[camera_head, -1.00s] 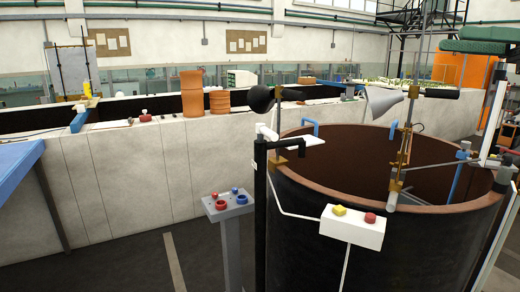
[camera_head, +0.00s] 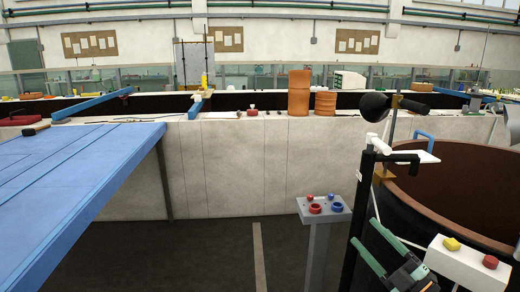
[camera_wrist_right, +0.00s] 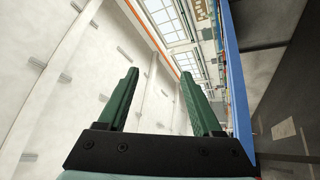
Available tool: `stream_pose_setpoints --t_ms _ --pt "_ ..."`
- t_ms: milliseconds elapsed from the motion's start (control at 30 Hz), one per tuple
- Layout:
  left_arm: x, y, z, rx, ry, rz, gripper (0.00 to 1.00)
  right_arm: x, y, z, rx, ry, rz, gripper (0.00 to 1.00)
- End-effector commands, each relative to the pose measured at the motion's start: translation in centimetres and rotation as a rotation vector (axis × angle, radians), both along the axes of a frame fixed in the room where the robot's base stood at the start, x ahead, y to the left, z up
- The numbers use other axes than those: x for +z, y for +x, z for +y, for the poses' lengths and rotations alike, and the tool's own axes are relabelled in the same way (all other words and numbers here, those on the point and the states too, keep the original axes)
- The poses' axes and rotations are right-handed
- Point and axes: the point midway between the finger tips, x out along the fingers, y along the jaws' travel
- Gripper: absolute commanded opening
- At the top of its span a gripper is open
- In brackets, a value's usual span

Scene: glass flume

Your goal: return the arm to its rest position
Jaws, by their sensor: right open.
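My right gripper (camera_head: 364,231), with two green fingers on a dark body, shows at the lower right of the head view. It is in front of the dark round tank (camera_head: 455,185), beside the black post (camera_head: 358,225) and left of the white button box (camera_head: 468,262). In the right wrist view the gripper (camera_wrist_right: 160,74) is open, with nothing between its fingers. Pale wall and windows show beyond them. Most of the right arm is out of the head view. My left gripper does not show.
A blue table (camera_head: 75,170) fills the left. A grey pedestal (camera_head: 318,245) with red and blue buttons stands left of the post. A long pale flume wall (camera_head: 230,165) runs behind, with terracotta pots (camera_head: 299,95) on it. The dark floor (camera_head: 215,262) between table and pedestal is clear.

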Motion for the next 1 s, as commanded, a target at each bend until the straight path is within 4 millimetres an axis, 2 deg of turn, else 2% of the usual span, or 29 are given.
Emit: stream_pose_setpoints --t_ms 33,167,200,267,300,400,500,600,700,800,967,1000 --pt "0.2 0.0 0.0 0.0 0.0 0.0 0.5 -3.7 -1.0 0.8 -0.023 0.08 0.109 0.67" --pt "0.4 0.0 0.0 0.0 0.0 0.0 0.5 -12.3 -4.4 2.1 -0.109 0.268 0.394 0.67" --pt "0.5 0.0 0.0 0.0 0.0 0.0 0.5 -15.0 -5.8 2.5 -0.139 0.323 0.484 0.67" --pt "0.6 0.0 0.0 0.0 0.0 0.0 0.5 -18.8 -8.3 3.2 -0.185 0.401 0.62 0.67" --pt "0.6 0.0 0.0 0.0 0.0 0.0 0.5 -21.2 -10.2 3.6 -0.218 0.451 0.71 0.67" --pt "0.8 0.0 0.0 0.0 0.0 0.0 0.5 -26.3 -15.3 4.9 -0.298 0.565 0.925 0.67" --pt "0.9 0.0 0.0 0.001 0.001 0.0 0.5 -30.2 -20.4 6.2 -0.371 0.656 1.11 0.67" --pt "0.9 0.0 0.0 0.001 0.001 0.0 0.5 -32.5 -24.5 7.2 -0.427 0.721 1.247 0.67" --pt "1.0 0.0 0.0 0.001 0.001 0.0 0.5 -33.7 -27.1 7.9 -0.463 0.76 1.331 0.67" --pt "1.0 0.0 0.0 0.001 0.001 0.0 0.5 -34.2 -28.3 8.2 -0.479 0.775 1.369 0.67" --pt "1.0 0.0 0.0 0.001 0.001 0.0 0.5 -34.3 -28.4 8.2 -0.482 0.777 1.375 0.67" --pt "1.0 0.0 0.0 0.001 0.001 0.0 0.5 -34.3 -28.4 8.2 -0.482 0.776 1.374 0.63"
